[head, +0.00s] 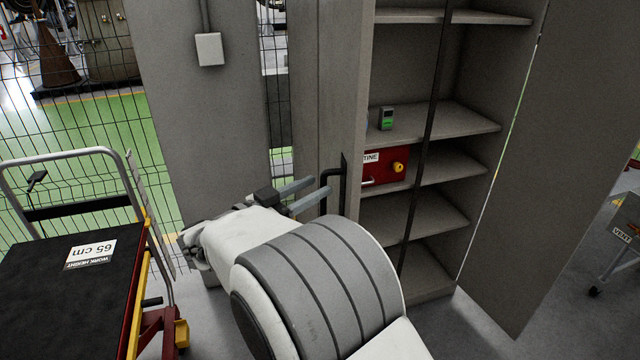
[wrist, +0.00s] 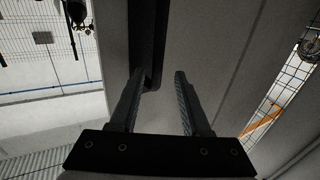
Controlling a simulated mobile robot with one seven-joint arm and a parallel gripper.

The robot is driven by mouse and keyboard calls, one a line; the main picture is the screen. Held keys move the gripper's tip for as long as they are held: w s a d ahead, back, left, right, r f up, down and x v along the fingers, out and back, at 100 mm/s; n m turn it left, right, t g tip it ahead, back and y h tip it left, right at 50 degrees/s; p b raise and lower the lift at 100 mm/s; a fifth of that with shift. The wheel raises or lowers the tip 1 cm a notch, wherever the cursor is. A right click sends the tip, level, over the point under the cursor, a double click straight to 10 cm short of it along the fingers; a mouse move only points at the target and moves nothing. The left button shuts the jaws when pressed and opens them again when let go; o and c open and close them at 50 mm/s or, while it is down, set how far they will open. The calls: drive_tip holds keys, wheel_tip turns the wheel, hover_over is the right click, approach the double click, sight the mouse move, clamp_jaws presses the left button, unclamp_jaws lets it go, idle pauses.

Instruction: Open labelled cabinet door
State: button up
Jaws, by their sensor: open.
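A grey cabinet (head: 470,75) stands open at the centre right in the head view, its shelves showing. Its left door (head: 325,80) is swung outward and seen at a steep angle. A black bar handle (head: 343,190) is on this door; it also shows in the wrist view (wrist: 150,45). My gripper (head: 320,186) is open with its fingertips close to the handle. In the wrist view the gripper (wrist: 158,72) has the handle's end near its left fingertip; I cannot tell whether they touch. The right door (head: 565,150) also stands wide open. No readable label shows on either door.
A red box (head: 384,167) with a yellow knob and a green device (head: 386,118) sit on the shelves. A black-topped cart (head: 70,290) stands at the left, near a wire fence (head: 90,125). Another cart (head: 625,230) is at the far right.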

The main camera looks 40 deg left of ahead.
drive_tip(key=s+a, duration=0.1)
drive_tip(key=s, duration=1.3)
drive_tip(key=shift+s, duration=0.35)
